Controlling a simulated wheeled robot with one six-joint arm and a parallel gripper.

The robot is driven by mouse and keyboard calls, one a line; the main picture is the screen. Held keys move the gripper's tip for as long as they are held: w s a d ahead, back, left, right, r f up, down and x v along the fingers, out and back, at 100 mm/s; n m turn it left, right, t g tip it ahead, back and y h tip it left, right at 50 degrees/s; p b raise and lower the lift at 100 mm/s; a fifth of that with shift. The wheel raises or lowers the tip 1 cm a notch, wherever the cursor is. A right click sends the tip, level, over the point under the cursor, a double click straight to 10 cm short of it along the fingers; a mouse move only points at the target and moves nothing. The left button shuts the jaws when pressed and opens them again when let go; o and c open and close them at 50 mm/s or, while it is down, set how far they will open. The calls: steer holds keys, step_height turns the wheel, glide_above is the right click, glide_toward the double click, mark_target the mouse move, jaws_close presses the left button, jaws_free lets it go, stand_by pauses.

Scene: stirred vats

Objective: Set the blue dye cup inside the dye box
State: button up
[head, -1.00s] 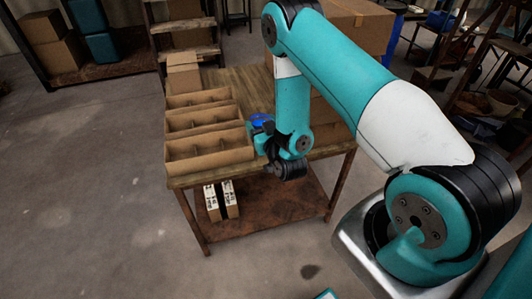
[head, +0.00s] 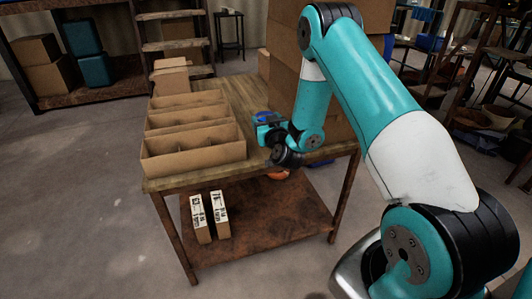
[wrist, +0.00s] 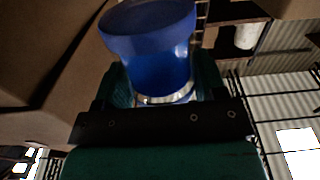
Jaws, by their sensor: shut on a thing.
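The blue dye cup (wrist: 150,50) fills the upper middle of the wrist view, its wide mouth toward the top left. My gripper (head: 270,131) is shut on it, with one teal finger on each side. In the head view a small part of the blue cup (head: 263,116) shows behind my gripper. The dye box (head: 193,160) is an open cardboard box with several compartments on the left of the wooden table. My gripper and the cup are just right of the box, above the table and outside it. The compartment floors are mostly hidden.
The wooden table (head: 258,163) has a narrow bare strip right of the dye box. Large cardboard boxes (head: 285,45) stand behind my arm. A small closed carton (head: 171,79) sits behind the dye box. Two labelled boxes (head: 209,217) stand on the lower shelf.

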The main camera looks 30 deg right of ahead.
steer(key=shift+f+b, duration=0.65)
steer(key=shift+f, duration=2.75)
steer(key=shift+f, duration=0.1)
steer(key=shift+f, duration=0.15)
steer(key=o, duration=1)
steer(key=shift+r, duration=0.2)
